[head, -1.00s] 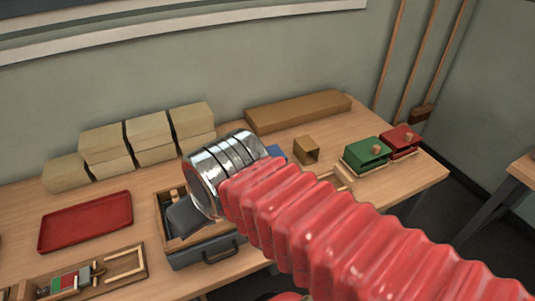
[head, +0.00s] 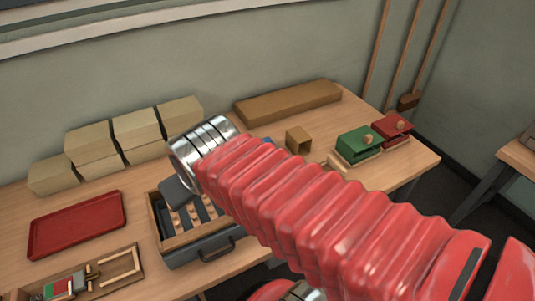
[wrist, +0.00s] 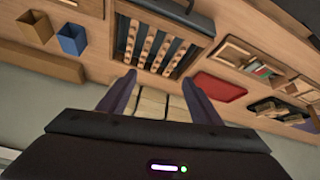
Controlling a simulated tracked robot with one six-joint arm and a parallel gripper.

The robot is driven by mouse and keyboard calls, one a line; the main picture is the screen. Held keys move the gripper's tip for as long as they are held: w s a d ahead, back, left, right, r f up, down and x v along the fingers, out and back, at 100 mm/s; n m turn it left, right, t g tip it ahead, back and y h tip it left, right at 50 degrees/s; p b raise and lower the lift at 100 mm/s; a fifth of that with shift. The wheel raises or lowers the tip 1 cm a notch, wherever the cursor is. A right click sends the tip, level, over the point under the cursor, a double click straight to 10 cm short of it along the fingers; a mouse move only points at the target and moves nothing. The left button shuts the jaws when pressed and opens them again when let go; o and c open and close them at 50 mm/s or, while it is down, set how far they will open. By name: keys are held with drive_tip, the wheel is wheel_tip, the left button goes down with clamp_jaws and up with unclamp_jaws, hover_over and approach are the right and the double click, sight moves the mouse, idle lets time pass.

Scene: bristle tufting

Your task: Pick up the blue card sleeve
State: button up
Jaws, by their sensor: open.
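The blue card sleeve (wrist: 72,39) is an open-topped box at the upper left of the wrist view, beside a brown sleeve (wrist: 31,27). In the head view only a sliver of the blue sleeve (head: 267,140) shows behind my red arm; the brown one (head: 298,139) is clear to its right. My gripper (wrist: 158,78) is open and empty, its two dark fingers apart. It is away from the blue sleeve, on the side of the slotted drawer box. In the head view my gripper is mostly hidden behind my wrist.
A grey drawer box (head: 195,247) with wooden strips lies below my wrist. A red tray (head: 35,247) and tan blocks (head: 140,135) are at the left. A long brown box (head: 288,102) lies behind the sleeves. Green (head: 357,142) and red (head: 391,128) boxes stand at the right.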

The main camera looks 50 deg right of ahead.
drive_tip(key=o, duration=0.3)
drive_tip(key=w+d+f+h, duration=0.1)
drive_tip(key=w+d, duration=0.2)
drive_tip(key=d, duration=0.3)
drive_tip(key=w+d+f+m+t+h, duration=0.1)
drive_tip(key=w+d+f, duration=0.1)
drive_tip(key=d, duration=0.3)
drive_tip(key=shift+w+d+h, duration=0.4)
drive_tip(key=shift+w, duration=0.25)
drive_tip(key=w+d+f+t+h, duration=0.1)
drive_tip(key=d+f, duration=0.2)
drive_tip(key=d, duration=0.3)
drive_tip(key=w+d+f, duration=0.2)
drive_tip(key=d, duration=0.4)
drive_tip(key=s+d+f+t, duration=0.1)
drive_tip(key=s+d+f, duration=0.1)
drive_tip(key=d+f, duration=0.1)
drive_tip(key=s+d+f+m+t, duration=0.1)
drive_tip(key=s+d+f+t, duration=0.1)
drive_tip(key=d+f, duration=0.1)
drive_tip(key=s+d+f+t, duration=0.1)
drive_tip(key=s+d+f, duration=0.1)
drive_tip(key=d+f, duration=0.1)
drive_tip(key=shift+s+d+f+m+t+y, duration=0.15)
drive_tip(key=shift+f+m+t+y, duration=0.25)
drive_tip(key=shift+f, duration=0.45)
drive_tip(key=shift+x, duration=4.25)
